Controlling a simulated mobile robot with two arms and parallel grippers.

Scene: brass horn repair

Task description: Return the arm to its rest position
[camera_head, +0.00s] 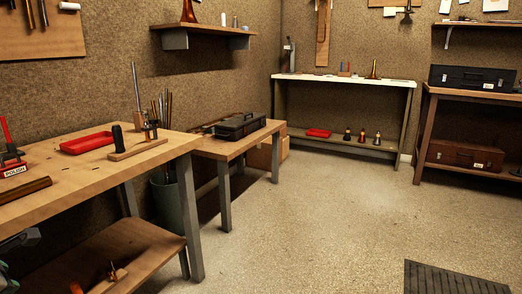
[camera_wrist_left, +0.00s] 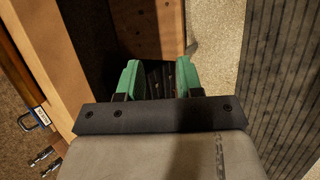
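My left gripper (camera_wrist_left: 159,76) shows in the left wrist view with its two green fingers apart. It is open, and nothing is held between the fingers. A dark ribbed patch lies beyond them, too shadowed to tell what it is. A wooden edge (camera_wrist_left: 38,60) runs along the left of that view, apart from the fingers. In the head view, a grey part and a bit of green show at the lower left edge, too cut off to identify. My right gripper is in neither view.
The workbench (camera_head: 120,168) at left holds a red tray (camera_head: 87,143) and a polish stand (camera_head: 14,165). A lower table (camera_head: 208,145) carries a black case (camera_head: 240,126). Open floor (camera_head: 300,220) fills the middle. A dark ribbed mat (camera_head: 455,278) lies at lower right.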

